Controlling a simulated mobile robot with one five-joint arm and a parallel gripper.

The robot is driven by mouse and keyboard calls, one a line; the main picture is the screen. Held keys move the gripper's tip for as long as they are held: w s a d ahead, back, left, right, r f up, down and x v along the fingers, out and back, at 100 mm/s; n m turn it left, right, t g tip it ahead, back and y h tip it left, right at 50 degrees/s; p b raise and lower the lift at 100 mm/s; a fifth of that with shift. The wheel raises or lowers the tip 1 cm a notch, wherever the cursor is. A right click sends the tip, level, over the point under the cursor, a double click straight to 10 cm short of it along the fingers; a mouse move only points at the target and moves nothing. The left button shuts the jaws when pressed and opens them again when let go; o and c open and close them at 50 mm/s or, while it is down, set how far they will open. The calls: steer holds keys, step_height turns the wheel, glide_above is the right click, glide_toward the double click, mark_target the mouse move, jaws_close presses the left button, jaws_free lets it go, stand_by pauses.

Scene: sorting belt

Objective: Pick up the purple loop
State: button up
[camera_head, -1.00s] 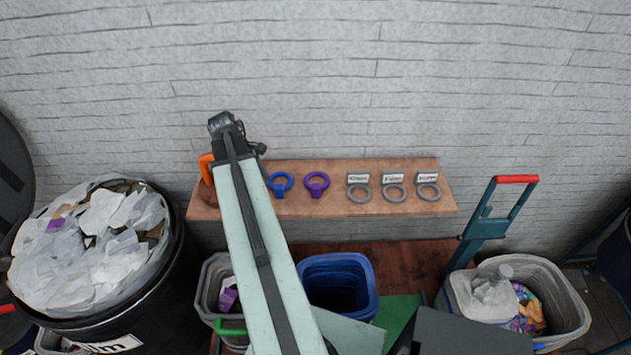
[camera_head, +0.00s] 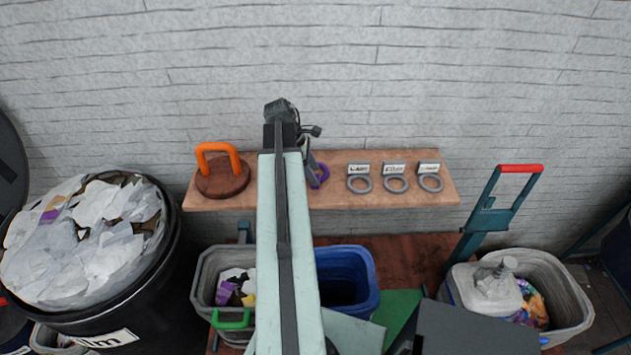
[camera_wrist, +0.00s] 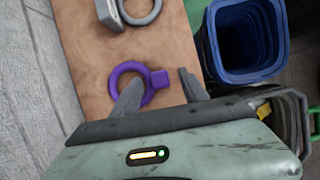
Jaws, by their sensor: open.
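The purple loop (camera_head: 320,176) lies on the brown shelf (camera_head: 340,200), partly hidden by my arm in the head view. In the wrist view the purple loop (camera_wrist: 125,67) is a ring with a square tab pointing right. My gripper (camera_wrist: 159,79) is open and empty above it. The tab shows between the two fingers, and the left finger covers part of the ring. I cannot tell how high the fingers are above the shelf.
Grey rings with white labels (camera_head: 395,185) lie right of the loop. A round brown block with an orange handle (camera_head: 219,165) stands at the shelf's left end. A blue bin (camera_head: 365,285) and a grey bin (camera_head: 205,275) stand below the front edge.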

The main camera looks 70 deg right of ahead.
steer(key=b+x, duration=0.1)
steer(key=x, duration=0.2)
steer(key=shift+w+f+b, duration=0.1)
steer(key=shift+f+b, duration=0.1)
steer(key=shift+b, duration=0.15)
steer(key=shift+r, duration=0.25)
jaws_close()
step_height(320, 180, up, 10)
steer(key=p, duration=1)
